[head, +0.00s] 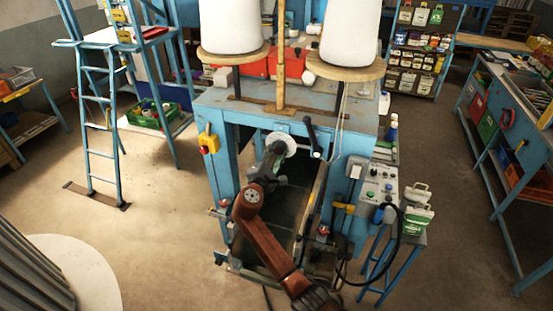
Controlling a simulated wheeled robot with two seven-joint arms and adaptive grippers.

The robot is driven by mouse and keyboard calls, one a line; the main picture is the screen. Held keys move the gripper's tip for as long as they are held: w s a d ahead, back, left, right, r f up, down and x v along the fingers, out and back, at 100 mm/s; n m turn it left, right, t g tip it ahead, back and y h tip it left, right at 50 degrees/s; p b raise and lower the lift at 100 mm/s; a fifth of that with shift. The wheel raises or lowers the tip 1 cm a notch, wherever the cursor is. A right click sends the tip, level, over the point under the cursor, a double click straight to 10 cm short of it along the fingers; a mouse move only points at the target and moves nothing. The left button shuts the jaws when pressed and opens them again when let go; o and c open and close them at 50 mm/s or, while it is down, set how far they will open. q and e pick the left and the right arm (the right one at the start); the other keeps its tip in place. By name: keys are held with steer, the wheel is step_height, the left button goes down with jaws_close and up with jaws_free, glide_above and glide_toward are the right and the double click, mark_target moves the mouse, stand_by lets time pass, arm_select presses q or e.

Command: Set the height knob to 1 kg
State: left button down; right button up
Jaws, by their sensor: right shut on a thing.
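A round white dial disc (284,142) sits on the front of the blue sewing machine frame (232,112), below the table top. My right arm reaches up from the bottom of the head view. Its gripper (274,154) is at the disc, shut on what appears to be the height knob at the disc's middle. The gripper hides most of the knob and the lower left of the disc. The marks on the dial are too small to read, so I cannot tell the setting. My left gripper is not in view.
A black-handled crank (312,138) hangs just right of the disc. A control box (377,184) with buttons and a cable is on the right. Green-and-white sacks (416,212) stand beside it on a small stand. A blue ladder (95,120) stands left.

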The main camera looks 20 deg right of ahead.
steer(key=m+b, duration=0.5)
steer(key=shift+f, duration=0.25)
steer(key=m+b, duration=0.4)
steer(key=shift+m+y, duration=0.3)
steer(key=shift+m, duration=0.1)
steer(key=m+b, duration=0.4)
steer(key=m, duration=0.1)
steer(key=shift+f, duration=0.1)
steer(key=shift+m+b, duration=1.8)
steer(key=shift+m, duration=0.5)
steer(key=shift+r, duration=0.2)
steer(key=o, duration=1.2)
steer(key=shift+c, duration=0.2)
